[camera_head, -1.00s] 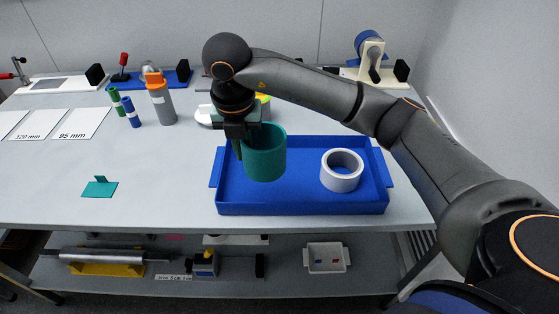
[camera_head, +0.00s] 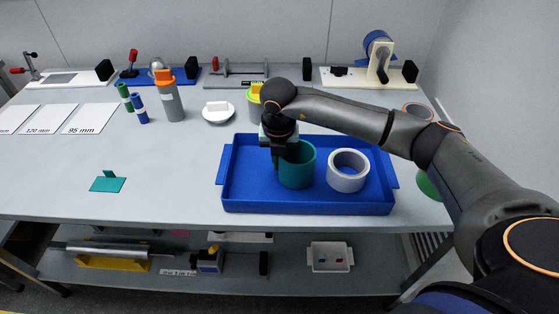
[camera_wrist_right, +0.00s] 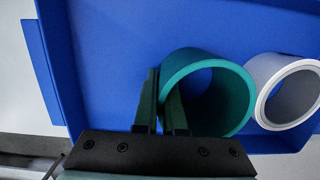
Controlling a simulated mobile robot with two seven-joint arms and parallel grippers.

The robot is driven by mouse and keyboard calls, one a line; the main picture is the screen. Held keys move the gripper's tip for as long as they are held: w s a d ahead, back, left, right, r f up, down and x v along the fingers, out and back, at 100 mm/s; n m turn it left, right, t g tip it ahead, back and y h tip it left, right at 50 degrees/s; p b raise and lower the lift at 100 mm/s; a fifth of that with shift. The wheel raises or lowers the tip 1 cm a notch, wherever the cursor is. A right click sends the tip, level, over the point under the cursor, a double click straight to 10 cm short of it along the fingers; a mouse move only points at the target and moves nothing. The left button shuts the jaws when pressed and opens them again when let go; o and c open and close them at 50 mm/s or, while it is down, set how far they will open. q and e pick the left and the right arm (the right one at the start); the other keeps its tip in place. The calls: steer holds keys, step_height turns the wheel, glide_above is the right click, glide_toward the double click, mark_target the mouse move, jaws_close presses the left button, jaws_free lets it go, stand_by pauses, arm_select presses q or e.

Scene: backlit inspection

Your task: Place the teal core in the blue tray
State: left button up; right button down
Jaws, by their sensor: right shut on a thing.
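The teal core (camera_head: 302,172) is a hollow ring, upright inside the blue tray (camera_head: 245,192). It also shows in the right wrist view (camera_wrist_right: 238,100). My right gripper (camera_head: 281,160) is over the tray, shut on the left wall of the teal core. In the right wrist view one finger is outside that wall and the other inside the ring. The core's base looks at or very near the tray floor; I cannot tell whether it touches. My left gripper is not in view.
A white core (camera_head: 347,184) stands in the tray just right of the teal core, close to it. The tray's left part is bare. A teal bracket (camera_head: 107,184) lies left on the table. A grey cylinder with an orange top (camera_head: 172,104) and a white lidded dish (camera_head: 218,114) stand behind.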

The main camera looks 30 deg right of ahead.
steer(key=shift+f, duration=0.2)
steer(key=c, duration=1)
jaws_free()
steer(key=shift+r, duration=0.1)
step_height(320, 180, up, 12)
steer(key=s+a, duration=0.1)
steer(key=shift+s, duration=0.25)
